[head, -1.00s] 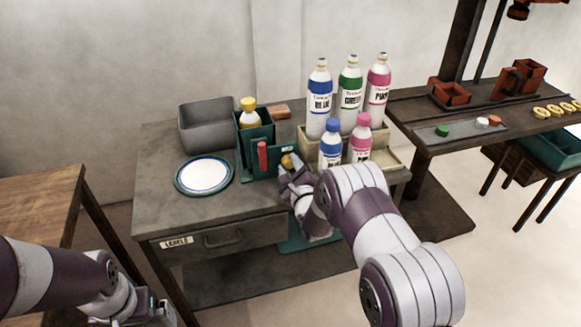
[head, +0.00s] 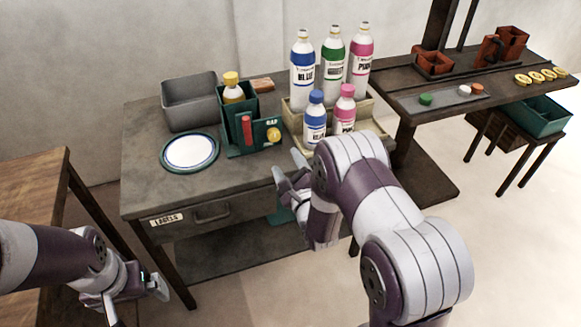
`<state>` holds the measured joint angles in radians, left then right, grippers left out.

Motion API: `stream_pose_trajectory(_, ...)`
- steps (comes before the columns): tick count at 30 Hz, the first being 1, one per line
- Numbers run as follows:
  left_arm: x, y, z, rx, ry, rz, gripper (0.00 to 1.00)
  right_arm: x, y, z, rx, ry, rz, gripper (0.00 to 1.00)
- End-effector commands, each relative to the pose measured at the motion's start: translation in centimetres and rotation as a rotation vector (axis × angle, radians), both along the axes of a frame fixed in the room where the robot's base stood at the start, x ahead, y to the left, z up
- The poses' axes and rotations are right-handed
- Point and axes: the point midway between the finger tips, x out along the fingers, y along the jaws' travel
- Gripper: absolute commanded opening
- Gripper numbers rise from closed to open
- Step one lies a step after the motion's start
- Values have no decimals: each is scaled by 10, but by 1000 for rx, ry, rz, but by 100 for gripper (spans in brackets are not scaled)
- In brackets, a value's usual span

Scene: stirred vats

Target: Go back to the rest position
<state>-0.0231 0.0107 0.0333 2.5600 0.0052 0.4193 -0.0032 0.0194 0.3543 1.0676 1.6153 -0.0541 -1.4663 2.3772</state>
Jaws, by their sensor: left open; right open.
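My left gripper (head: 137,299) is at the lower left, low in front of the grey table (head: 225,185), apart from everything on it. It is open and empty. My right gripper (head: 290,178) is open and empty at the table's front edge, in front of the small blue-capped bottle (head: 316,122). Its palm is partly hidden by my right arm. A dark green holder (head: 252,135) on the table carries a yellow-capped bottle (head: 232,88), a red stick (head: 247,131) and a round yellow piece (head: 274,135).
A grey bin (head: 190,102), a white plate (head: 190,152) and a tan crate (head: 370,115) with several bottles stand on the table. A dark side table (head: 400,97) is at the right. A wooden table (head: 30,180) is at the left. Open floor (head: 500,230) lies at the right.

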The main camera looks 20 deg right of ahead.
Motion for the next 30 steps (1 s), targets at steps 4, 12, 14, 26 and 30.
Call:
stream_pose_trajectory(4, 0, 0, 2, 0, 0, 0, 100, -19, -1, 0, 0, 0, 0, 63)
stream_pose_trajectory(12, 0, 0, 2, 0, 0, 0, 100, -24, -1, 0, 0, -1, -1, 63)
stream_pose_trajectory(14, 0, 0, 2, 0, 0, 0, 100, -24, -1, 0, 0, -1, -1, 63)
stream_pose_trajectory(26, 0, 0, 2, 0, 0, 0, 100, -36, -2, -52, -437, 238, 50, 63)
stream_pose_trajectory(30, 0, 0, 2, 0, 0, 0, 100, -85, -5, -105, -1087, 649, 411, 63)
